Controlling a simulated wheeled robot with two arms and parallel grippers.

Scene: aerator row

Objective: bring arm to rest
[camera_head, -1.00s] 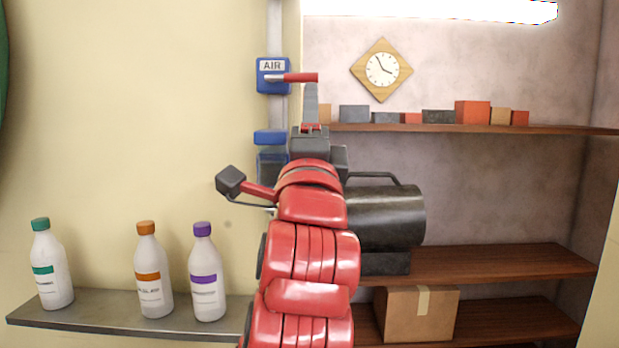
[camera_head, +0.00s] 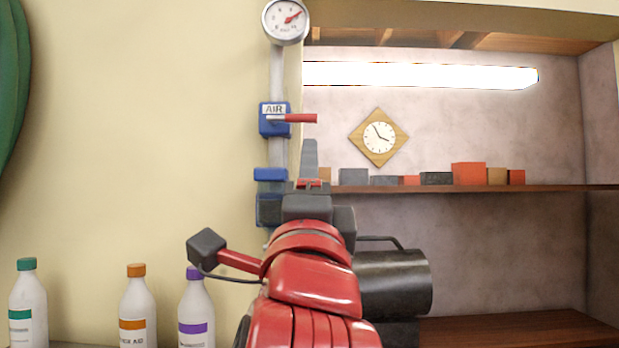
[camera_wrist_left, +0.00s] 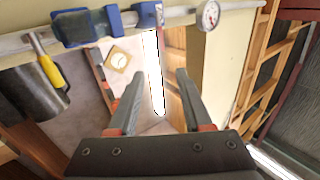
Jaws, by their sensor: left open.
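My left gripper (camera_head: 309,165) is raised in front of the wall, just below and right of the blue AIR valve (camera_head: 274,119). Its two fingers stand apart with nothing between them in the left wrist view (camera_wrist_left: 160,98). The valve's red lever (camera_head: 300,118) points sideways to the right, and a gap shows between it and the fingertips in the head view. The valve also shows at the top of the left wrist view (camera_wrist_left: 148,15). My red arm hides part of the pipe below. My right gripper is not in view.
A pressure gauge (camera_head: 286,21) tops the pipe. Three bottles, green-capped (camera_head: 27,305), orange-capped (camera_head: 137,305) and purple-capped (camera_head: 196,310), stand at lower left. A black cylinder (camera_head: 395,284) is right of my arm. A shelf (camera_head: 560,187) holds several small boxes below a clock (camera_head: 379,137).

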